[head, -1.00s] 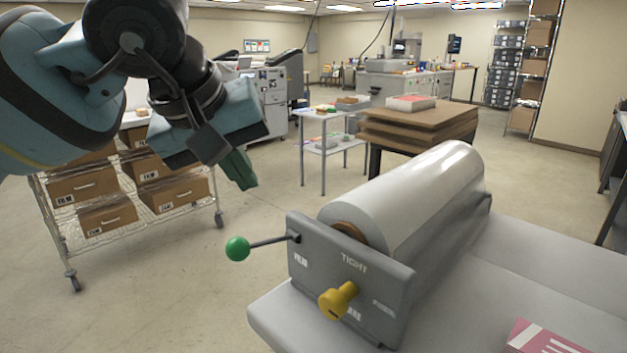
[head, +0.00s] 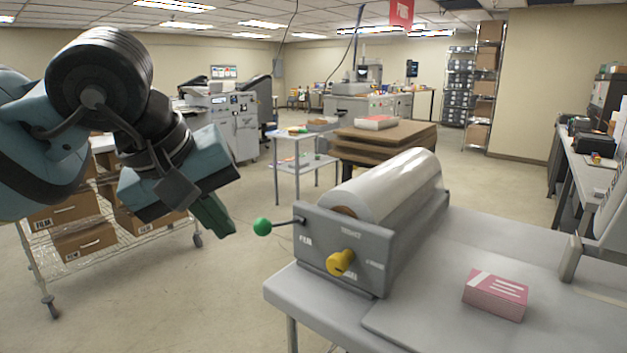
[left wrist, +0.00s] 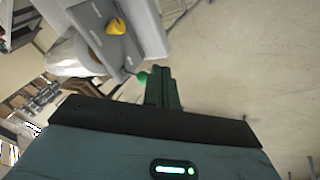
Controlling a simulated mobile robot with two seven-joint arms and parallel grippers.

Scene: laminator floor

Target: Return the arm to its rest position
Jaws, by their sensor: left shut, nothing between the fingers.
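My left gripper (head: 214,216) hangs in the air at the left of the head view, its green fingers shut and empty, pointing down and right. It is left of the laminator's green knob (head: 262,227), with a gap between them in the head view. In the left wrist view the shut fingers (left wrist: 163,84) appear beside the green knob (left wrist: 143,77); I cannot tell the depth there. The laminator (head: 345,258) carries a large film roll (head: 392,185) and a yellow knob (head: 340,262), also in the left wrist view (left wrist: 115,27). My right gripper is not in view.
A pink and white box (head: 496,294) lies on the grey table (head: 425,310). A wire cart (head: 105,232) with brown boxes stands behind my left arm. A small white table (head: 291,138) and stacked brown boards (head: 385,140) stand farther back. Floor between cart and table is clear.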

